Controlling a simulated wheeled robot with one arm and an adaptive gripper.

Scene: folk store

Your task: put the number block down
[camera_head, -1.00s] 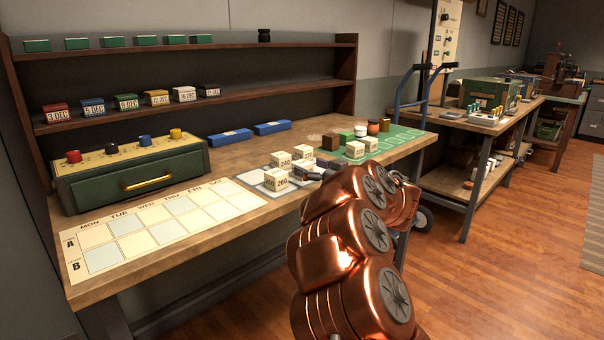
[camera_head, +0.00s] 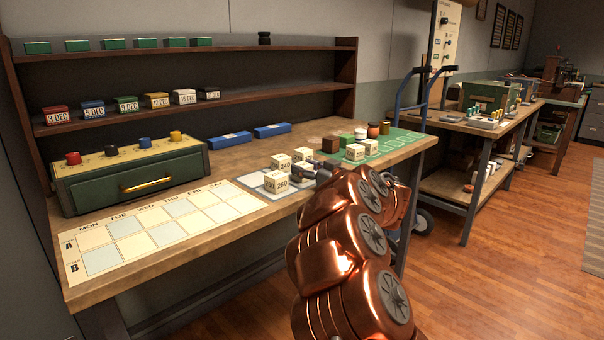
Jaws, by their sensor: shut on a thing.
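Several cream number blocks stand in a group on the pale tray (camera_head: 254,181) near the bench's front edge. One block reads 240 (camera_head: 281,163) and another reads 260 (camera_head: 275,183); a further block (camera_head: 303,154) stands behind. My gripper (camera_head: 316,174) is low at the right side of this group, shut on a number block (camera_head: 301,169) at its fingertips. My copper arm comes in from the lower right and hides part of the gripper. I cannot tell whether the held block touches the tray.
A green mat (camera_head: 400,138) to the right carries a cream block (camera_head: 355,152), a dark brown block (camera_head: 331,144) and small jars. A weekday chart (camera_head: 128,226) lies at the left front, before a green drawer box (camera_head: 120,180). Two blue boxes (camera_head: 230,139) lie behind.

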